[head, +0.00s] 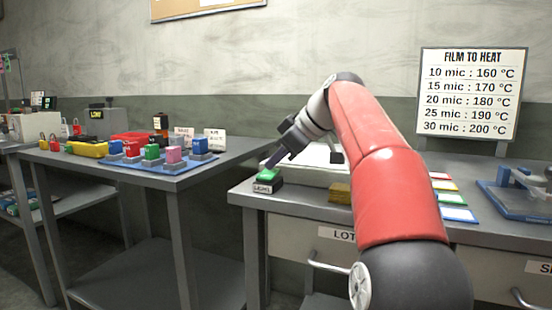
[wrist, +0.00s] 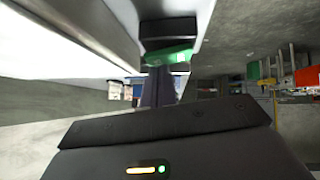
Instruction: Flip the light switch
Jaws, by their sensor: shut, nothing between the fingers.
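The light switch (head: 266,185) is a small dark box with a white label and a green rocker (head: 268,174) on top. It sits at the left front corner of the right-hand bench. My gripper (head: 272,163) is shut and empty, slanting down from the right with its tips at the green rocker. I cannot tell whether they touch it. In the wrist view the green rocker (wrist: 172,56) and the dark box (wrist: 168,38) lie just beyond the fingertips (wrist: 158,76). The fingers hide part of the rocker.
A white, flat-topped device (head: 312,165) stands right behind the switch, under my arm. Coloured cards (head: 455,199) and a blue-based tool (head: 520,195) are farther right. A separate table (head: 215,163) with a blue tray stands left.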

